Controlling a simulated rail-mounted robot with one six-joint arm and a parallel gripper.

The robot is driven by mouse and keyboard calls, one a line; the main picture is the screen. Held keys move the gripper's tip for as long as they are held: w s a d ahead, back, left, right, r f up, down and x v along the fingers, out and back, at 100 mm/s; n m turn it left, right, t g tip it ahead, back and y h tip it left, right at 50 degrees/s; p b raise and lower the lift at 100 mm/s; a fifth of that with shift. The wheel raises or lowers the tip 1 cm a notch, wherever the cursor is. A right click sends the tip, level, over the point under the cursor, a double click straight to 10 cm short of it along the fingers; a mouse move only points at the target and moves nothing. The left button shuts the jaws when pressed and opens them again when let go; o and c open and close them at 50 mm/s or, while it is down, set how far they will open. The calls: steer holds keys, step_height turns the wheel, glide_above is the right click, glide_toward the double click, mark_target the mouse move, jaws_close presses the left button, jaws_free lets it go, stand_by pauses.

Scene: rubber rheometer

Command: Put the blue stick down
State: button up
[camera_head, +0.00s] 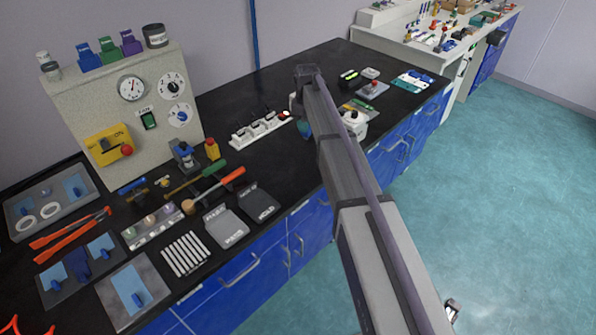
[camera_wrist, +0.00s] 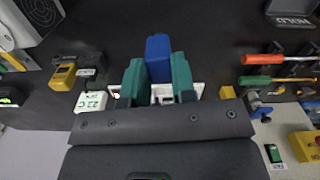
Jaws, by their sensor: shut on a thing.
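The blue stick (camera_wrist: 158,55) shows in the wrist view as a blue block between the two teal fingers of my gripper (camera_wrist: 158,76). My gripper is shut on it. The stick's far end points up in the picture, over the black bench top. I cannot tell whether it touches the bench. In the head view my arm hides the stick and most of the gripper; only a small teal patch of the gripper (camera_head: 305,129) shows beside the arm.
A white power strip (camera_head: 260,129) lies on the bench left of my gripper. Tools with green (camera_head: 209,168) and red (camera_head: 233,176) handles lie nearer, beside dark mold plates (camera_head: 262,203). A yellow meter (camera_wrist: 63,75) shows in the wrist view.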

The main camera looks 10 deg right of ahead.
steer(key=f, duration=0.2)
steer(key=f+m, duration=0.1)
steer(key=shift+s+d+b, duration=0.15)
steer(key=shift+s+b, duration=0.15)
steer(key=shift+b, duration=0.1)
steer(key=shift+d+m, duration=0.1)
steer(key=shift+m, duration=0.3)
step_height(320, 180, down, 10)
steer(key=b, duration=1)
steer(key=shift+r+p, duration=0.3)
steer(key=shift+f, duration=0.2)
steer(key=o, duration=0.9)
step_height(320, 180, up, 13)
steer(key=p, duration=1.2)
steer(key=shift+f, duration=0.15)
steer(key=s+m, duration=0.2)
steer(key=s, duration=0.9)
steer(key=s+a+m, duration=0.1)
steer(key=s+m, duration=0.1)
steer(key=s, duration=1)
steer(key=s+m, duration=0.2)
steer(key=s, duration=0.9)
steer(key=shift+s+a+f+m, duration=0.15)
steer(key=shift+a+m, duration=0.05)
steer(key=shift+m, duration=0.2)
